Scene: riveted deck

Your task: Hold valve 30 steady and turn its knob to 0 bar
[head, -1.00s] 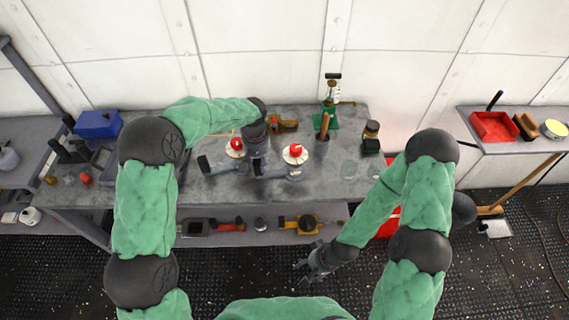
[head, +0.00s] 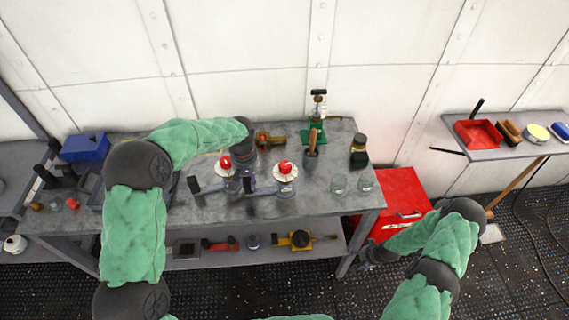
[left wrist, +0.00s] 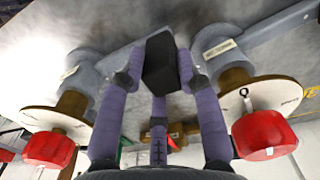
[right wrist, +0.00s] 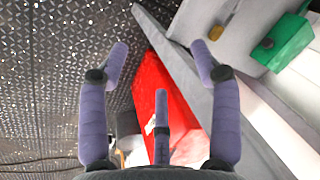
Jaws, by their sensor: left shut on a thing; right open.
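Two grey valves with red knobs on pale round dials stand on the bench: a left one (head: 223,163) and a right one (head: 286,168). Each has a grey bar with a black grip. My left gripper (head: 249,187) is between them, shut on the black grip (left wrist: 160,62) of the right valve. In the left wrist view the right valve's knob (left wrist: 49,149) appears at left and the left valve's knob (left wrist: 264,135) at right. Labels and dial marks are unreadable, so I cannot tell which is valve 30. My right gripper (head: 366,257) is open and empty, low beside the bench.
A red cabinet (head: 398,195) stands right of the bench, close to my right gripper. A lower shelf (head: 215,258) holds tools.

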